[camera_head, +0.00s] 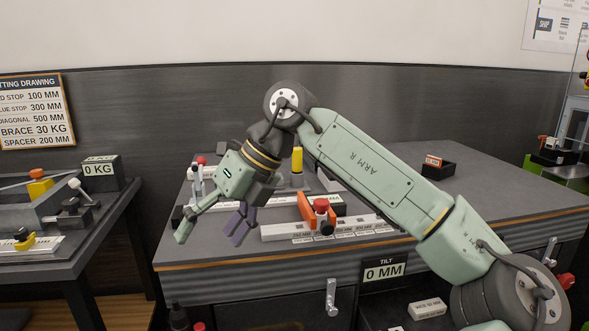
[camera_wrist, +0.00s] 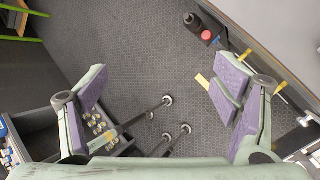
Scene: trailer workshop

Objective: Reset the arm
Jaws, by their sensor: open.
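My arm (camera_head: 372,165) is pale green and bent, reaching from the lower right up to an elbow and down to the left. My gripper (camera_head: 211,233) hangs above the front left edge of the workbench (camera_head: 420,222) in the head view. Its fingers are spread wide with nothing between them. In the wrist view the purple pads of my gripper (camera_wrist: 158,95) stand far apart over dark textured floor (camera_wrist: 150,60).
On the workbench are an orange and red stop (camera_head: 318,212), a yellow post (camera_head: 297,160) and a dark bin (camera_head: 438,168). A second bench (camera_head: 70,255) stands left with a 0 KG box (camera_head: 101,173). A tray of small round parts (camera_wrist: 97,125) shows in the wrist view.

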